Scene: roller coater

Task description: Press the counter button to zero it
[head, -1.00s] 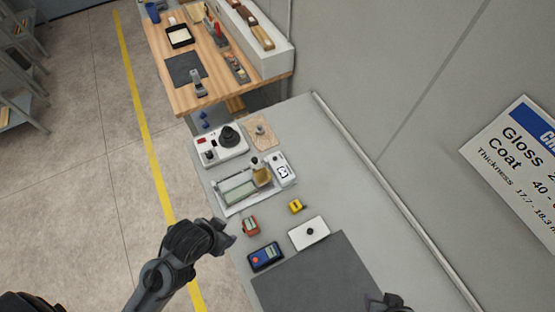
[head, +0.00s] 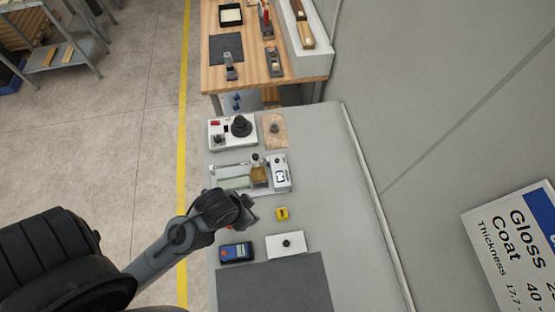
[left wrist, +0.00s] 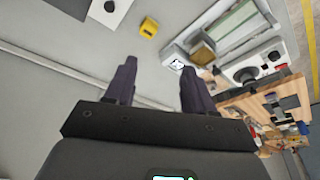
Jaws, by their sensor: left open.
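I cannot tell for sure which thing is the counter. A small yellow device with a dark window (head: 281,213) lies on the grey bench; it also shows in the left wrist view (left wrist: 149,27). A white plate with a black knob (head: 286,243) lies nearer, and a blue handheld meter with a screen (head: 237,252) lies left of it. A small red device is almost hidden behind my left gripper (head: 250,210). This gripper is open and empty over the bench, left of the yellow device. Its two fingers show apart in the left wrist view (left wrist: 158,72). My right gripper is out of view.
The coater tray with glass panel and amber bottle (head: 230,177), a white labelled box (head: 281,173) and a control box with black knob (head: 218,129) stand farther back. A dark mat (head: 275,285) covers the near bench. A wall (head: 450,110) bounds the right.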

